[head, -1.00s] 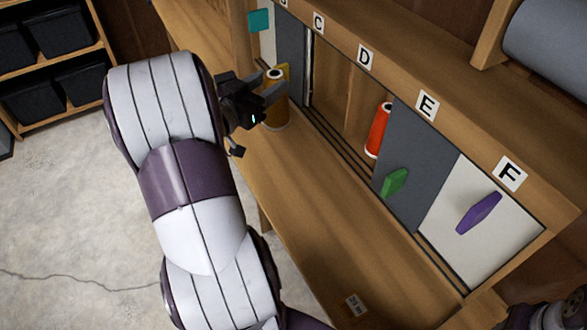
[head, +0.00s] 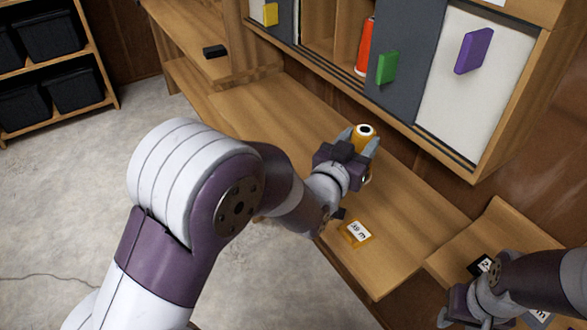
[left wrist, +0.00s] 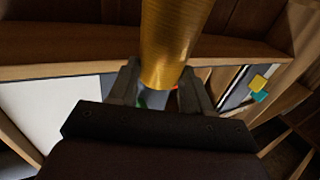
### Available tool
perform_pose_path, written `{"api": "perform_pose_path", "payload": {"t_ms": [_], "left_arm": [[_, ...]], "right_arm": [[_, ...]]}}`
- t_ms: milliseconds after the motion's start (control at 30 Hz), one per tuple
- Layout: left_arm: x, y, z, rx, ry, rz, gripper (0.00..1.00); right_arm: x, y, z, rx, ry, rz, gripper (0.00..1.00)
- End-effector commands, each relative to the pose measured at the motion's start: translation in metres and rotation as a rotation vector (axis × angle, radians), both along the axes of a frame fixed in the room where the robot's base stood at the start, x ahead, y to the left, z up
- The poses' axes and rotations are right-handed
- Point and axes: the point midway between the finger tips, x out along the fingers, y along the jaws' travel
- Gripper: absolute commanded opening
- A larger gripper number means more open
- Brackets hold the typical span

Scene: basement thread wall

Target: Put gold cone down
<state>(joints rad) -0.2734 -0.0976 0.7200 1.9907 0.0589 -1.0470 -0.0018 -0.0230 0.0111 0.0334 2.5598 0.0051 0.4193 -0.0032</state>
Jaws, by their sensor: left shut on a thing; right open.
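The gold cone (head: 361,136) is held in my left gripper (head: 358,147), above the wooden bench. In the left wrist view the gold cone (left wrist: 172,45) stands between the two fingers of the left gripper (left wrist: 160,92), which are shut on it. A gold-coloured square with a white printed label (head: 356,233) lies on the bench, nearer the front than the cone. My right gripper (head: 455,303) is at the lower right, partly cut off by the picture edge; its fingers are hard to make out.
The wooden bench (head: 270,120) is mostly clear. Above it is a cabinet with a red cone (head: 366,48), a grey door with a green handle (head: 387,68) and a white door with a purple handle (head: 473,51). A black label (head: 482,265) lies on the right-hand shelf.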

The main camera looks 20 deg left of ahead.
Motion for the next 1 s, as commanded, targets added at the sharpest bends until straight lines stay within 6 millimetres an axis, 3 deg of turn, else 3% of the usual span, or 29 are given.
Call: {"api": "perform_pose_path", "payload": {"t_ms": [200,400,467,700,1000], "left_arm": [[0.01,0.06,-0.034,-0.001,0.006,0.008,0.0],[0.016,0.093,-0.054,-0.001,0.002,0.004,0.0],[0.017,0.096,-0.057,-0.003,0.002,0.002,0.0],[0.017,0.097,-0.095,-0.003,0.002,0.0,0.0],[0.017,0.097,-0.099,-0.002,0.0,0.0,0.0]], "right_arm": [[0.0,0.0,0.006,0.0,-0.001,0.0,0.43],[0.0,0.0,0.007,0.0,0.0,0.0,0.43],[0.0,0.0,0.007,0.0,0.0,0.0,0.43],[0.0,0.0,0.006,0.0,0.0,0.0,0.43],[0.0,0.0,0.004,0.0,0.0,0.0,0.43]]}}
